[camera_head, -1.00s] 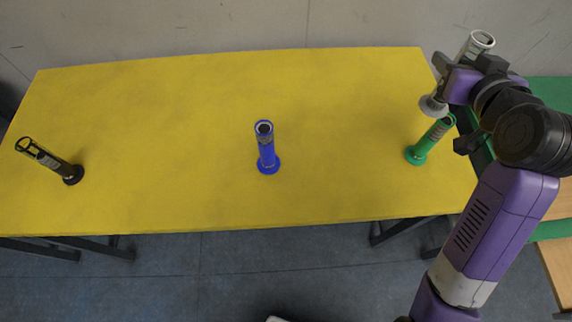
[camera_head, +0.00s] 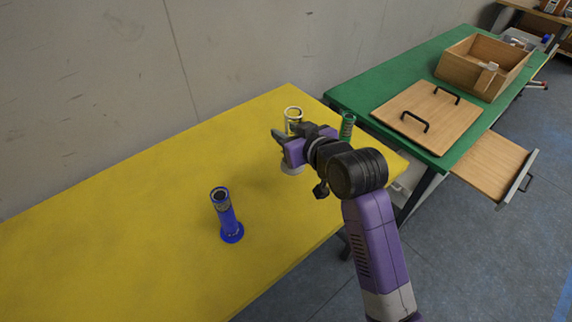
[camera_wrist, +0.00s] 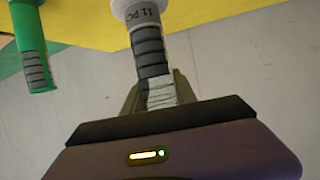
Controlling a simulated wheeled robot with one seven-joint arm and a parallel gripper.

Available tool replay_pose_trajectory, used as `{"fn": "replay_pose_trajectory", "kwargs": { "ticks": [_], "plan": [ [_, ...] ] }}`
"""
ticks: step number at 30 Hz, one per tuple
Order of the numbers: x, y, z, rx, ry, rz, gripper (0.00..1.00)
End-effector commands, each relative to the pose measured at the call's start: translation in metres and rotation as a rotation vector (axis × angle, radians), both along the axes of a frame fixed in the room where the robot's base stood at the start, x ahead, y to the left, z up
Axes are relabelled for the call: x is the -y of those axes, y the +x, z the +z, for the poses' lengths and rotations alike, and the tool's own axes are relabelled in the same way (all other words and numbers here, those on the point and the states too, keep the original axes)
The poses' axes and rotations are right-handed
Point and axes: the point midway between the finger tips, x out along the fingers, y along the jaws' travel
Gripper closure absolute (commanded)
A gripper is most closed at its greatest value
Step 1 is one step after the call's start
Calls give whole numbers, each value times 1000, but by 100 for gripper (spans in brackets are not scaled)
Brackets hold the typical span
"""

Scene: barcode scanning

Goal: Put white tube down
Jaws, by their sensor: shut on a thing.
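My gripper (camera_head: 291,144) is shut on the white tube (camera_head: 293,114), around its middle. The tube's open top shows above my gripper and its round white base below, over the yellow table's far right part. The tube looks close to upright. I cannot tell whether its base touches the table. In the wrist view, the white tube (camera_wrist: 146,36) with dark label bands sits between the fingers (camera_wrist: 157,92). The green tube (camera_head: 347,125) stands just right of my gripper, its lower part hidden. It also shows in the wrist view (camera_wrist: 30,45). The blue tube (camera_head: 227,214) stands nearer the front left.
The yellow table (camera_head: 130,220) is clear between the blue tube and my gripper. A green table (camera_head: 385,87) adjoins at the right, with a wooden board with black handles (camera_head: 428,116) and a wooden box (camera_head: 484,68). A grey wall (camera_head: 110,80) runs behind.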

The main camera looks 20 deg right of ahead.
Motion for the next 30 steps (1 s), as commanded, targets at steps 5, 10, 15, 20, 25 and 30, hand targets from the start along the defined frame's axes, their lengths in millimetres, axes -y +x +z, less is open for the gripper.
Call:
{"fn": "replay_pose_trajectory", "kwargs": {
  "ticks": [5, 10, 15, 20, 25, 30],
  "plan": [
    [0, 0, -40, -1, 1, 1, 100],
    [0, 0, -58, 2, 0, 1, 100],
    [0, 0, -73, 0, 0, 1, 100],
    [0, 0, -96, 0, 0, 1, 100],
    [0, 0, -105, 3, 0, 0, 100],
    [0, 0, -104, 4, 0, 0, 100]
  ]
}}
